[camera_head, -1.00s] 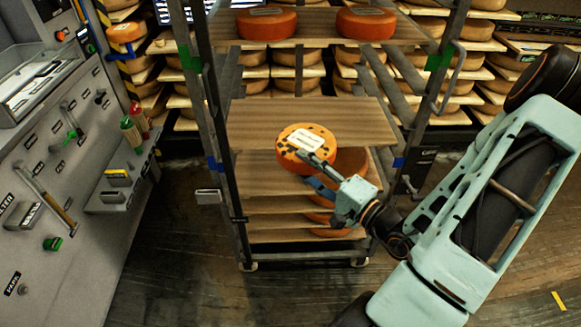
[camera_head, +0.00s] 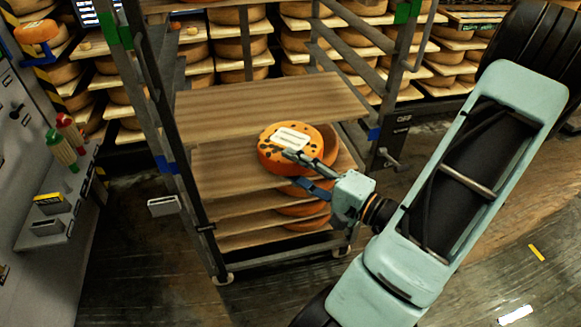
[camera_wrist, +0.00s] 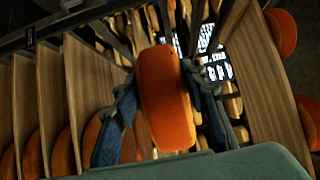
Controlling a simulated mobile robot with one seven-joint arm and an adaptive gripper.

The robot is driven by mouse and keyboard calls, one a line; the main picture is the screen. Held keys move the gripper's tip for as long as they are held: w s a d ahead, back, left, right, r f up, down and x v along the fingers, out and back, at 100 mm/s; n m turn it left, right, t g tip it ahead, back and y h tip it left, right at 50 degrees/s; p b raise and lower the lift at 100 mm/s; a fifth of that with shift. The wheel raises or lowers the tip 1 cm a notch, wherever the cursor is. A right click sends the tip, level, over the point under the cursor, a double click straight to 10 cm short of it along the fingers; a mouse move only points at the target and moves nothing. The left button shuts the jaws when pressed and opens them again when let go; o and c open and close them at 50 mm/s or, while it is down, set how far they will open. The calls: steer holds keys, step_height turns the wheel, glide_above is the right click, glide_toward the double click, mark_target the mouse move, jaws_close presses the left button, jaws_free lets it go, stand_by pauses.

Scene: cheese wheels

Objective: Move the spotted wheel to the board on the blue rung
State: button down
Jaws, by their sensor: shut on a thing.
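The spotted wheel (camera_head: 277,158) is orange with dark spots and a pale label on top. My gripper (camera_head: 292,170) is shut on it from the front right and holds it roughly level. In the head view it overlaps the front edge of a bare wooden board (camera_head: 235,105) near the blue marks on the rack posts, left (camera_head: 167,163) and right (camera_head: 374,134). The gap between wheel and board is hard to judge. In the wrist view the wheel (camera_wrist: 163,98) sits between both fingers of my gripper (camera_wrist: 163,115).
Lower rack boards (camera_head: 220,175) hold more orange wheels (camera_head: 302,209), partly hidden under the held one. Green marks (camera_head: 407,12) are higher on the posts. A grey console (camera_head: 20,150) stands at left. Shelves of cheese (camera_head: 240,45) fill the back.

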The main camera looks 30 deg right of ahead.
steer(key=shift+w+d+b, duration=0.15)
steer(key=shift+w+b, duration=0.4)
steer(key=shift+w, duration=0.05)
steer(key=shift+w+d+b, duration=0.15)
steer(key=shift+w+b, duration=0.35)
steer(key=shift+w, duration=0.05)
steer(key=shift+w+d+r, duration=0.1)
steer(key=shift+w+r, duration=0.05)
steer(key=shift+w, duration=0.2)
steer(key=shift+w+d+p, duration=0.2)
steer(key=shift+w+p, duration=0.1)
steer(key=shift+w, duration=0.4)
steer(key=w+d+f, duration=0.1)
steer(key=w+d, duration=0.1)
steer(key=w, duration=0.5)
steer(key=w+d+f, duration=0.1)
steer(key=w+d, duration=0.1)
steer(key=w, duration=0.5)
steer(key=shift+w+f+b, duration=0.15)
steer(key=shift+w+b, duration=0.25)
steer(key=shift+b, duration=0.05)
steer(key=shift+d+f, duration=0.1)
steer(key=shift+f, duration=0.15)
